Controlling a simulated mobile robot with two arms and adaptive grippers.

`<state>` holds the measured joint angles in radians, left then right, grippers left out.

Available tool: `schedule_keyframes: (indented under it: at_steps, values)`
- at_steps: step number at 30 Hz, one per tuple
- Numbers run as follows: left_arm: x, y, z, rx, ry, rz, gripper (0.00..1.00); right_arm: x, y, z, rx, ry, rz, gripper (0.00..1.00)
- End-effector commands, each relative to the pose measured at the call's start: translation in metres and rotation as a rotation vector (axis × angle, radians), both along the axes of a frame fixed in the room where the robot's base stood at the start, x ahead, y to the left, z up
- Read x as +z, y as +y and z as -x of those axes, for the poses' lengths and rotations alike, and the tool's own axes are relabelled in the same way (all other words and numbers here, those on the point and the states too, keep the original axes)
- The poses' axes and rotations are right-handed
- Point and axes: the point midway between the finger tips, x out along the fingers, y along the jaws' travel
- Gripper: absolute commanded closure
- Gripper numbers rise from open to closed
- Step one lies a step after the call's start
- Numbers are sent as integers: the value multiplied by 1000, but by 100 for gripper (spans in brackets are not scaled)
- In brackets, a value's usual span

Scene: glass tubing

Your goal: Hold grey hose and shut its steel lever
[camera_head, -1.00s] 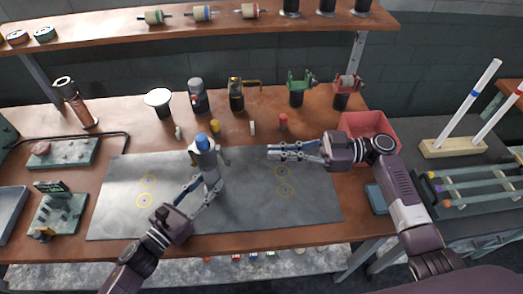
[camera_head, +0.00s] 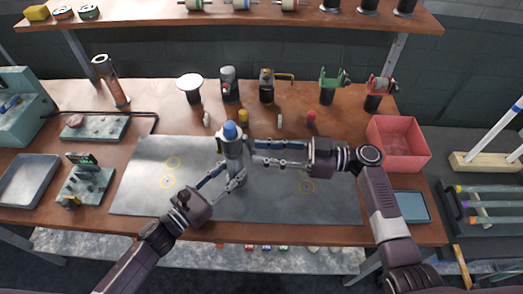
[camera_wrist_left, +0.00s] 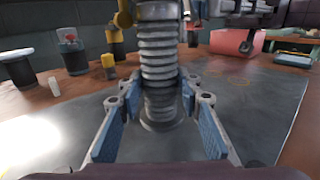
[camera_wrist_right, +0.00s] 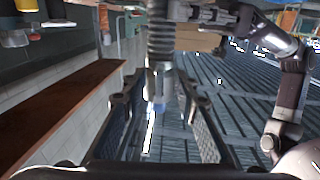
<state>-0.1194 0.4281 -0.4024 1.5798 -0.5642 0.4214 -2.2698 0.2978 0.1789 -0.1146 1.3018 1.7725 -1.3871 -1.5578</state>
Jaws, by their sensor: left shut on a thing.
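The grey ribbed hose (camera_head: 233,152) stands upright on the dark mat, with a blue cap (camera_head: 230,130) on top. My left gripper (camera_head: 239,181) is shut on its lower part; the left wrist view shows ribs (camera_wrist_left: 158,55) between the fingers. My right gripper (camera_head: 256,153) is open beside the hose's upper right side. The hose (camera_wrist_right: 160,45) shows ahead between its parted fingers in the right wrist view.
The dark mat (camera_head: 140,195) is clear around the hose. Behind it stand small coloured caps and several fittings, among them a brass-handled one (camera_head: 266,85). A red bin (camera_head: 400,150) is at the right, a grey tray (camera_head: 28,180) at the left.

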Motion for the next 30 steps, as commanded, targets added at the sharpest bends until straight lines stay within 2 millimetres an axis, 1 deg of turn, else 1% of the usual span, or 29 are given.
schedule_keyframes:
  at_steps: [1,4,12,18,20,26,30]
  values:
    - [0,0,0,1,-1,-1,100,0,4,0,1,0,-1,73]
    - [0,1,0,1,-1,-1,100,0,8,-1,-1,0,0,73]
    - [0,1,0,1,-1,-1,100,0,9,-1,-1,0,1,73]
    - [0,1,0,1,-1,-1,100,0,9,-1,-1,0,1,95]
    - [0,1,0,1,-1,-1,100,0,9,-1,-1,0,0,100]
    - [0,1,0,1,0,-1,100,0,9,-1,0,0,-5,100]
    - [0,1,0,1,1,-1,100,-3,12,-2,1,-2,-59,100]
